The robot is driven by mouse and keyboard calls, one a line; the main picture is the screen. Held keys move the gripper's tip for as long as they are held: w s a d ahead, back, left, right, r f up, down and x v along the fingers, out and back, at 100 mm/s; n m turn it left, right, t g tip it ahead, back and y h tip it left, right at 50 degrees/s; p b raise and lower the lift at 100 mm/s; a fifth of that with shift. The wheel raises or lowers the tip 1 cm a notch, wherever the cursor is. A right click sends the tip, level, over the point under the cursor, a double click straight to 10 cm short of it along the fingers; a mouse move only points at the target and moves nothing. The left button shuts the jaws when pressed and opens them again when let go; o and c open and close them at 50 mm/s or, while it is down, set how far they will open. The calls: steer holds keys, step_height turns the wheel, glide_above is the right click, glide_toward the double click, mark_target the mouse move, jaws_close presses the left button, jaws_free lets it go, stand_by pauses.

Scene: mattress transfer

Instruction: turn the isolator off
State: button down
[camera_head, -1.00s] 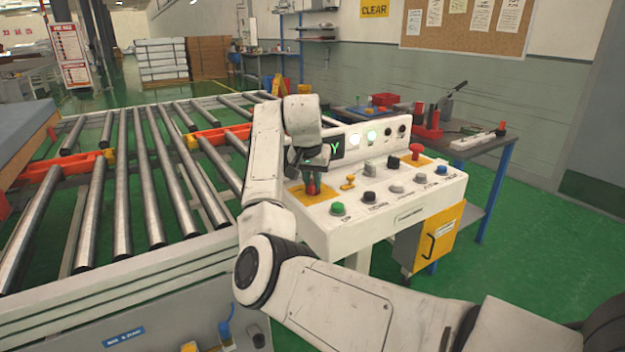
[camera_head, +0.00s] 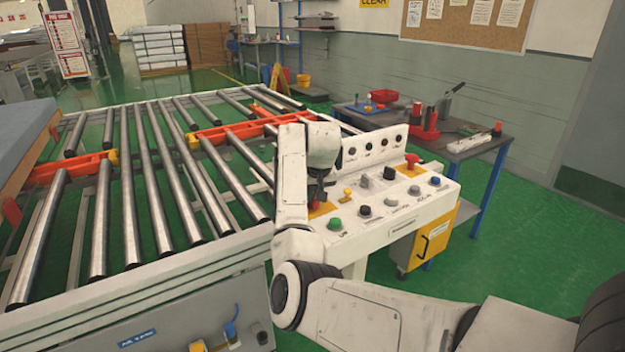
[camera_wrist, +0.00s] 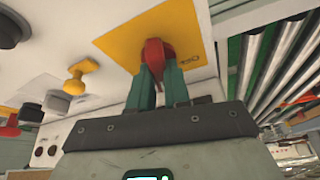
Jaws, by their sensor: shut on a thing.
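The isolator is a red rotary handle (camera_wrist: 154,55) on a yellow plate (camera_wrist: 118,45) at the left end of the white control panel (camera_head: 385,228). My gripper (camera_wrist: 155,82) is shut on the red handle, with its two dark green fingers on either side of it in the wrist view. In the head view my gripper (camera_head: 316,198) is over the yellow plate (camera_head: 328,208), and my arm hides most of the handle. The panel's indicator lamps (camera_head: 369,149) look dark. The handle's exact angle is hard to read.
A yellow knob (camera_head: 347,193), a green button (camera_head: 334,223), several other buttons and a red mushroom button (camera_head: 411,160) sit close by on the panel. A roller conveyor (camera_head: 150,190) lies left. A tool bench (camera_head: 470,150) stands behind right.

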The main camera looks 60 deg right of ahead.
steer(key=n+p, duration=0.1)
steer(key=n+y+p, duration=0.1)
steer(key=p, duration=0.1)
steer(key=n+p, duration=0.1)
steer(key=shift+s+n+t, duration=0.25)
steer(key=shift+n+t, duration=0.05)
steer(key=shift+n, duration=0.1)
steer(key=n+y+p, duration=0.1)
steer(key=n+p, duration=0.1)
steer(key=shift+d+f+n+p, duration=0.1)
steer(key=shift+n+p, duration=0.2)
steer(key=shift+p, duration=0.05)
steer(key=n, duration=0.1)
steer(key=n+y+p, duration=0.1)
steer(key=shift+d+f+n+t, duration=0.1)
steer(key=shift+f+n+t, duration=0.05)
steer(key=shift+n+t, duration=0.15)
steer(key=shift+f+n+y, duration=0.1)
steer(key=shift+n+y, duration=0.6)
steer(key=shift+n, duration=0.8)
steer(key=c, duration=1.3)
jaws_free()
steer(key=shift+w, duration=0.1)
steer(key=shift+o, duration=1.1)
steer(key=shift+d, duration=0.1)
steer(key=shift+r, duration=0.2)
